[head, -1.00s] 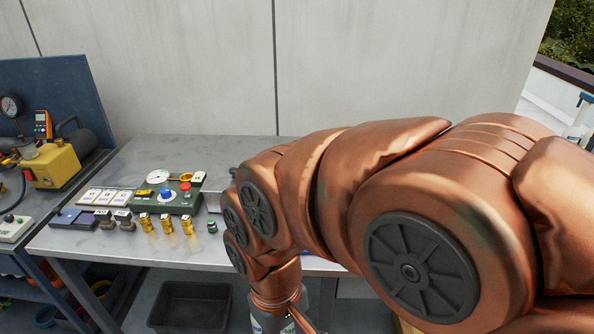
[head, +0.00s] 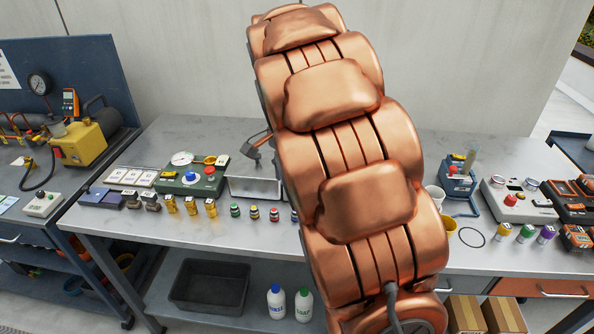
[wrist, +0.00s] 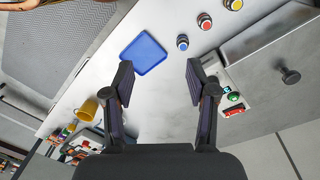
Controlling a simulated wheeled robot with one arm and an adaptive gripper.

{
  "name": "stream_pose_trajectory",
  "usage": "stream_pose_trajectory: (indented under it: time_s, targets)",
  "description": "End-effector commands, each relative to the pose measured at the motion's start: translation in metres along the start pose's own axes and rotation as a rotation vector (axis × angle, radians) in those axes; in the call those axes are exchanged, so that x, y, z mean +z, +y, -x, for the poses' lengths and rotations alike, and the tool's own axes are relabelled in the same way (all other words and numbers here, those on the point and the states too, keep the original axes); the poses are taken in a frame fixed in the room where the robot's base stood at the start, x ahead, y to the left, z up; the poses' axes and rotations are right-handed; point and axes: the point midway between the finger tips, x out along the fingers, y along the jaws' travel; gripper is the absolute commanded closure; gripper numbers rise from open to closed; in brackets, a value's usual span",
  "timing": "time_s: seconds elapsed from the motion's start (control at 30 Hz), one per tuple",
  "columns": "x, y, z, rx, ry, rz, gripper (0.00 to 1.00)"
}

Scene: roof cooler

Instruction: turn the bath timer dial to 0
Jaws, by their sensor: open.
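I cannot pick out the bath timer dial for certain. In the wrist view a small panel (wrist: 237,108) with a lit display, a green round button and a red part lies right of my gripper, beside a grey lid-like surface with a dark knob (wrist: 290,76). In the head view a green box (head: 193,176) carries a white round dial and a red button, and a white box (head: 520,208) at the right has a red knob. My gripper (wrist: 158,70) is open and empty, its fingers wide apart; in the head view my arm hides it.
A blue square tray (wrist: 143,53) lies just beyond the fingers. Blue, red and yellow round-topped pieces (wrist: 205,21) line up to its upper right. A yellow cup (wrist: 88,110) stands at lower left. In the head view a metal basin (head: 255,188) and several small bottles crowd the bench.

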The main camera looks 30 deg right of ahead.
Motion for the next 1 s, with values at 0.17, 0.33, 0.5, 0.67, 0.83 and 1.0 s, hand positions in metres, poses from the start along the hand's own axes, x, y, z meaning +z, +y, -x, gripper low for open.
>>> stream_pose_trajectory:
  time_s: [0.17,0.33,0.5,0.67,0.83,1.0]
  targets:
    - [-0.043,-0.039,-0.003,-0.006,-0.003,-0.231,0.43]
    - [-0.079,-0.072,-0.012,-0.019,-0.017,-0.43,0.43]
    - [-0.104,-0.094,-0.022,-0.028,-0.035,-0.577,0.43]
    - [-0.116,-0.104,-0.028,-0.033,-0.046,-0.648,0.43]
    - [-0.118,-0.107,-0.034,-0.033,-0.05,-0.668,0.43]
    - [-0.116,-0.106,-0.051,-0.027,-0.051,-0.669,0.43]
